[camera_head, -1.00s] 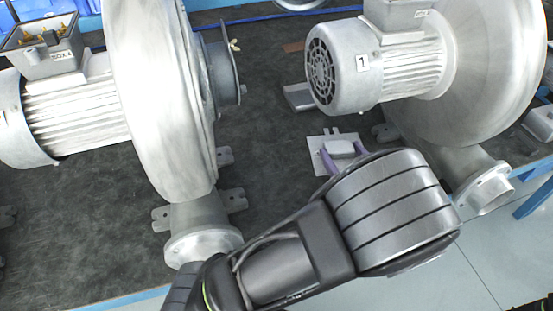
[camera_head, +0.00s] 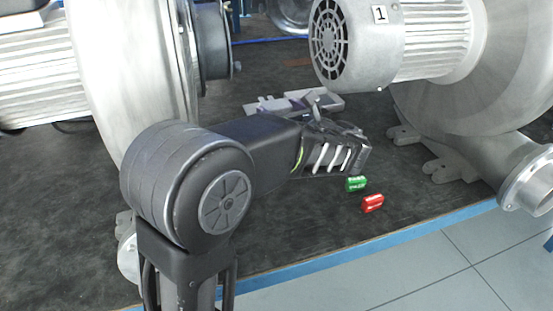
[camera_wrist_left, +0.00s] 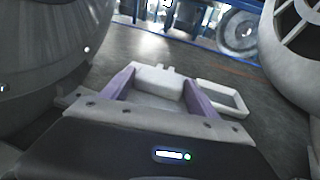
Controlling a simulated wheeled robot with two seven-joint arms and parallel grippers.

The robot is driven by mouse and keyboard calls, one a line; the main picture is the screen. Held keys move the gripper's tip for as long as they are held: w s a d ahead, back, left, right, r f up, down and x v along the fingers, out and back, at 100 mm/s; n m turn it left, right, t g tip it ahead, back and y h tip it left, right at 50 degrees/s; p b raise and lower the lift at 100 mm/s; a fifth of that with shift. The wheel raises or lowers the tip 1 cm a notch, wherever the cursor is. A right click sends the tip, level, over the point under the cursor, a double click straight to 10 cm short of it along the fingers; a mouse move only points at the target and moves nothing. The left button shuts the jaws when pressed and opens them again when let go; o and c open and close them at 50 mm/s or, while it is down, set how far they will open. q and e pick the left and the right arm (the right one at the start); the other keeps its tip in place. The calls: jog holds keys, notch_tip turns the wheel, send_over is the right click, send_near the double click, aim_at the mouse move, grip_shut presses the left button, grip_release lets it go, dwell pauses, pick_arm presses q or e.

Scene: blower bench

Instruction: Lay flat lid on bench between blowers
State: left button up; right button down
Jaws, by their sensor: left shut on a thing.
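The light grey flat lid (camera_wrist_left: 158,80) shows between the two purple fingers of my left gripper (camera_wrist_left: 160,92) in the left wrist view. The fingers are shut on it. In the head view the lid (camera_head: 254,107) and fingers are partly hidden behind my black wrist. The lid is over the dark bench (camera_head: 290,225), in the gap between the left blower (camera_head: 115,90) and the right blower (camera_head: 440,60). I cannot tell whether it touches the bench. My right gripper is not in view.
A shallow grey open box (camera_wrist_left: 222,96) lies just right of the lid. A green block (camera_head: 356,184) and a red block (camera_head: 373,203) lie near the front edge. Blower feet (camera_head: 447,168) stand at right.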

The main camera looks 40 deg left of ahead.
pick_arm(q)
jog(key=shift+f+b, duration=1.3)
jog(key=shift+f, duration=1.85)
notch_tip(320, 180, down, 3)
jog(key=shift+f+b, duration=0.2)
jog(key=shift+b, duration=0.7)
jog(key=shift+f, duration=0.15)
jog(key=shift+f, duration=0.15)
jog(key=shift+f, duration=0.45)
